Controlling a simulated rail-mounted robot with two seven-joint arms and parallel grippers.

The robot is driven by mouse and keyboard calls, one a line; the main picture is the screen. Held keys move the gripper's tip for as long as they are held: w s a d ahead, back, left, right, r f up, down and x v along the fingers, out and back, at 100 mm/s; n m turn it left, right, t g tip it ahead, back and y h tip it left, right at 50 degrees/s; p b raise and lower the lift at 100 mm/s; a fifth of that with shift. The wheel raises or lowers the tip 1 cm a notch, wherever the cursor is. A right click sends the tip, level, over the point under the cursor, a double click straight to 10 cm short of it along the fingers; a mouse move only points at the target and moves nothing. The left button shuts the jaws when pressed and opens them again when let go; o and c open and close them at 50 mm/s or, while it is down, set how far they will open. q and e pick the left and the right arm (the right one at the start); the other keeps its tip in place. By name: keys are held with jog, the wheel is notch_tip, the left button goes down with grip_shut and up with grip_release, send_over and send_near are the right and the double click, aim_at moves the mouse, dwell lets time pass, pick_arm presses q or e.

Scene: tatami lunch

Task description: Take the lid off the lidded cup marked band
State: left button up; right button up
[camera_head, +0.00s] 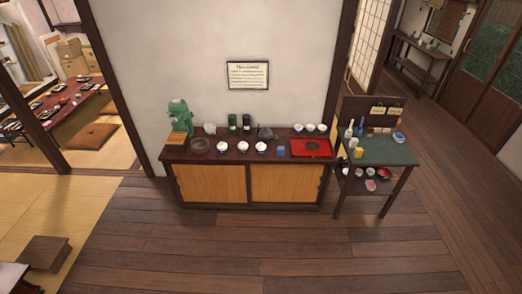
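Three small white cups stand in a row near the front of the dark-topped sideboard (270,160): a left cup (222,147), a middle cup (242,147) and a right cup (261,147). Two more white cups or bowls, a left one (298,128) and a middle one (310,128), stand at the back right, with another beside them. All are too small to tell which have lids or which is marked band. Neither of my grippers is in view.
A green machine (178,115), dark canisters (246,121), a round brown tray (200,146) and a red tray (297,149) share the sideboard top. A green-topped side table (388,150) stands at its right. The wooden floor (220,250) in front is clear. A low stool (45,252) stands at left.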

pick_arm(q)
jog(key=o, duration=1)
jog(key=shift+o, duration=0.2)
